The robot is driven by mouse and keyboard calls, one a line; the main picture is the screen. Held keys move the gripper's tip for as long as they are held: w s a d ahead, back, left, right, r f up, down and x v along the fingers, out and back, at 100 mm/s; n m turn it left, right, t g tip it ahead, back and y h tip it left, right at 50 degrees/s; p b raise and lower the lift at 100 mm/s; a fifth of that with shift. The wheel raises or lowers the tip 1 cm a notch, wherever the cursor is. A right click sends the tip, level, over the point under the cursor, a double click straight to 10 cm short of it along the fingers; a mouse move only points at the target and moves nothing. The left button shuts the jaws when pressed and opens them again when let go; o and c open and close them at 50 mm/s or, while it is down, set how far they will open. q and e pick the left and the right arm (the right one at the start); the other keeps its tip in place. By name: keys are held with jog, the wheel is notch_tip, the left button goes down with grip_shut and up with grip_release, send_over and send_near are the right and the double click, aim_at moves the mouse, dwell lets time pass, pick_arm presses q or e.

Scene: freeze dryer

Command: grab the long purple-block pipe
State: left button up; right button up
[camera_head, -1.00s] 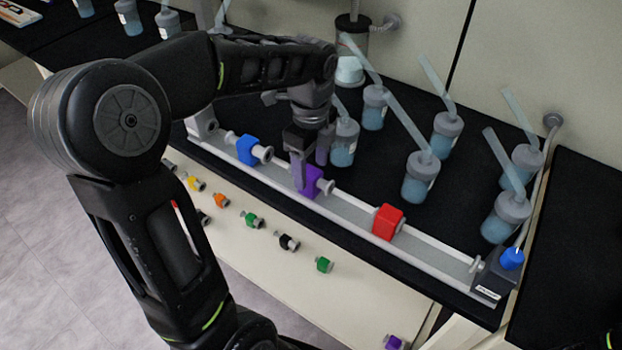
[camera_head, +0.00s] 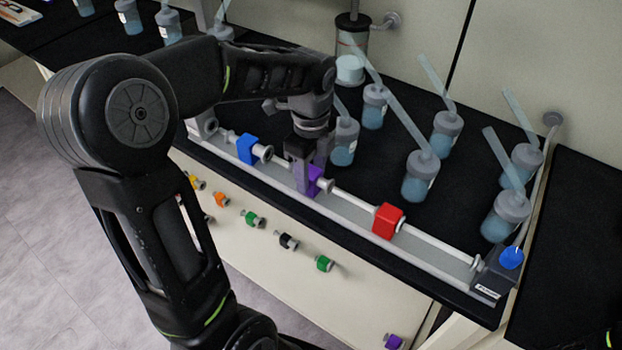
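The purple block (camera_head: 315,182) sits on the long pipe line along the grey rail, between the blue block (camera_head: 247,149) and the red block (camera_head: 388,221). The pipe's pale end fitting shows just right of the purple block. My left gripper (camera_head: 310,176) points down over the purple block, with one finger on its near side and one on its far side. The fingers look closed on it and hide part of it. The pipe still lies in line with the rail. My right gripper is not in view.
The grey rail (camera_head: 350,213) runs along the bench's front edge to a dark end box (camera_head: 492,276) with a blue knob. Several bottles with slanted tubes, such as this one (camera_head: 420,178), stand behind it. Small coloured valves line the front panel, one purple (camera_head: 393,341).

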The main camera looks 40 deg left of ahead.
aim_at(311, 171)
pick_arm(q)
grip_shut()
jog(key=shift+r, duration=0.15)
dwell(0.4)
notch_tip(311, 171, up, 10)
jog(key=shift+f, duration=0.1)
dwell(0.4)
dwell(0.4)
